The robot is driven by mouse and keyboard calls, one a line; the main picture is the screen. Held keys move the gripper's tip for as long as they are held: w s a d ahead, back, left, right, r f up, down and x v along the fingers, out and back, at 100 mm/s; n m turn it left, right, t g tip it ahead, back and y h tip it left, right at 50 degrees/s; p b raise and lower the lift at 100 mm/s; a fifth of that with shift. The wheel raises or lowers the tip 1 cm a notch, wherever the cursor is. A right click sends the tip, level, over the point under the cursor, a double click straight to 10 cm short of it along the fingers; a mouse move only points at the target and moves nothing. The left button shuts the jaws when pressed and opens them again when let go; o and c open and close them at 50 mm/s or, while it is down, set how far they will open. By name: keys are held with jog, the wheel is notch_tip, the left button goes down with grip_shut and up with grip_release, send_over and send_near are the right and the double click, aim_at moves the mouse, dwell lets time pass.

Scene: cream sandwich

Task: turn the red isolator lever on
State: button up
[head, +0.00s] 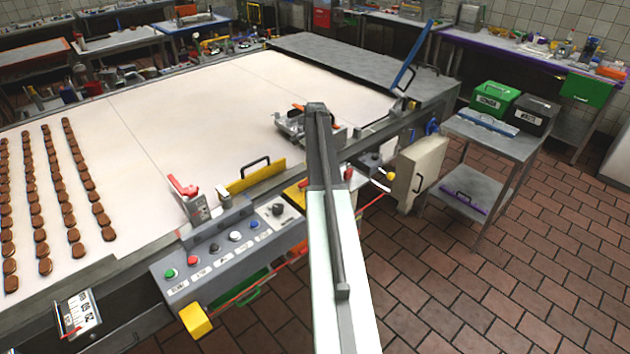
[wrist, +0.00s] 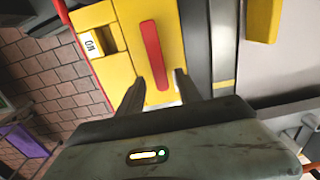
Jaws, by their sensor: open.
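The red isolator lever (wrist: 153,52) lies along the face of a yellow housing (wrist: 123,18) in the wrist view, running nearly up and down the picture. A white "ON" label (wrist: 92,45) sits to its left. My gripper (wrist: 158,90) is open, its two dark fingers on either side of the lever's lower end in the picture. I cannot tell whether either finger touches it. In the head view my arm covers most of that spot; part of a yellow housing (head: 295,195) shows left of it.
A control panel (head: 225,250) with several buttons stands left of my arm. A different red lever (head: 184,187) stands at the belt's edge. A cream box (head: 418,172) hangs right of my arm. A small steel table (head: 500,138) and open tiled floor lie further right.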

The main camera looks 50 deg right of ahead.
jog(key=shift+f, duration=0.8)
jog(key=shift+r, duration=0.15)
grip_shut()
dwell(0.6)
